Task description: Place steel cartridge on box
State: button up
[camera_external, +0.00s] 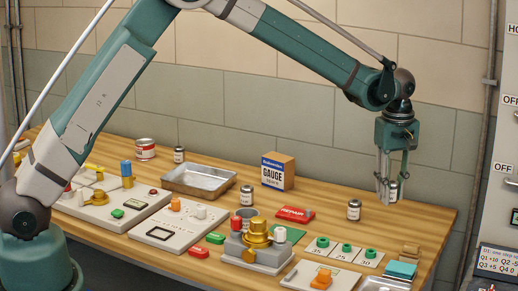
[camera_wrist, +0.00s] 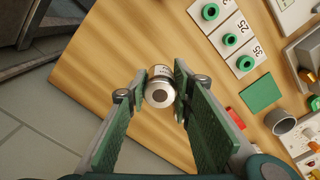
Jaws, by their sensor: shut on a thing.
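My gripper (camera_external: 389,190) is over the right end of the wooden table, pointing down. In the wrist view its green-padded fingers (camera_wrist: 158,92) are shut on a small silver cylinder with a label, which I take as the steel cartridge (camera_wrist: 160,94). The cartridge (camera_external: 393,188) also shows between the fingertips in the external view, partly hidden by them. I cannot tell whether it touches the table. The box (camera_external: 278,171), cardboard with a blue and white GAUGE label, stands upright at the back middle of the table, left of my gripper and apart from it.
Similar small canisters stand by the box (camera_external: 246,195), near my gripper (camera_external: 354,210) and at the back left (camera_external: 179,155). A metal tray (camera_external: 201,180) lies left of the box. A red REPAIR packet (camera_external: 295,214) and a brass valve (camera_external: 257,234) are in front. The table between box and gripper looks mostly clear.

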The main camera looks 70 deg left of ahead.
jog(key=s+a+r+p, duration=0.1)
jog(key=s+a+r, duration=0.15)
jog(key=a, duration=0.75)
jog(key=s+a+r, duration=0.2)
jog(key=s+a, duration=0.2)
jog(key=a, duration=0.6)
notch_tip(320, 180, up, 5)
jog(key=p, duration=0.2)
send_over(278, 157)
jog(key=shift+r, duration=0.15)
jog(key=shift+f, duration=3.15)
jog(key=shift+f, duration=1.85)
jog(key=shift+f, duration=0.15)
jog(key=o, duration=1)
